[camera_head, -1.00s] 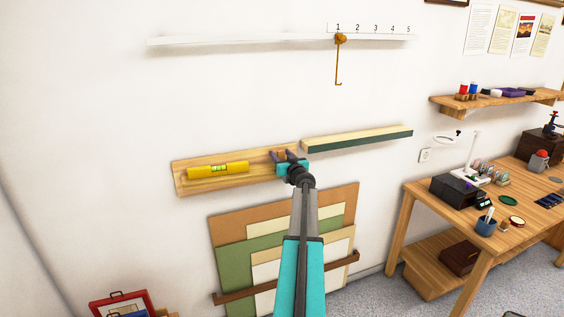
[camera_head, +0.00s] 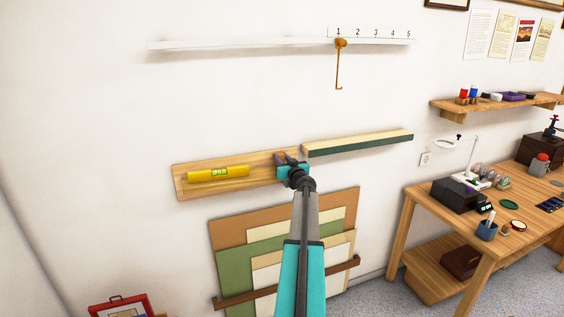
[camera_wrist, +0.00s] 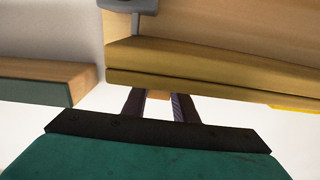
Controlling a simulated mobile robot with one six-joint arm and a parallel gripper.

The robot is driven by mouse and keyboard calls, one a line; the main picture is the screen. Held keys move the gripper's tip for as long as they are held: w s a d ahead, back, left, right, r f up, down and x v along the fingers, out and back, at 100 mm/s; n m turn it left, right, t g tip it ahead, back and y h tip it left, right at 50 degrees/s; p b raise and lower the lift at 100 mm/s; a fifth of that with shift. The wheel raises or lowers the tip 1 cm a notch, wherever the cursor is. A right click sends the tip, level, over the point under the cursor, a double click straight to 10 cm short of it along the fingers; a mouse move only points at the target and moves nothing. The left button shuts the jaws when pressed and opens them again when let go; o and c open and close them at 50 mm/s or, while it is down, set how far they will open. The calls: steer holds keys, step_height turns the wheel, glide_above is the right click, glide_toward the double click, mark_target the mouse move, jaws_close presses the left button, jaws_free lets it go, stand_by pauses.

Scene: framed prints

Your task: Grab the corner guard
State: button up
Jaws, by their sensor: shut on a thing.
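A wooden ledge (camera_head: 240,184) is fixed to the wall, and my gripper (camera_head: 287,158) is at its right end. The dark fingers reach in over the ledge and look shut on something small. In the wrist view my gripper (camera_wrist: 158,103) has its two fingers a short way apart, with their tips hidden behind the ledge's edge (camera_wrist: 200,63). A small tan piece, likely the corner guard (camera_wrist: 158,94), shows between them. Most of it is hidden, so its shape cannot be made out.
A yellow spirit level (camera_head: 205,174) lies on the ledge to the left. A cream-and-green rail (camera_head: 360,144) is close on the right. Boards (camera_head: 232,234) lean below. An orange hook (camera_head: 339,66) hangs from the white rail above. A workbench (camera_head: 420,198) stands at the right.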

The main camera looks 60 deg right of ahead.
steer(key=shift+r+b, duration=0.8)
steer(key=shift+r, duration=0.6)
steer(key=s+a+r+b, duration=0.2)
steer(key=s+b, duration=0.4)
steer(key=s, duration=1)
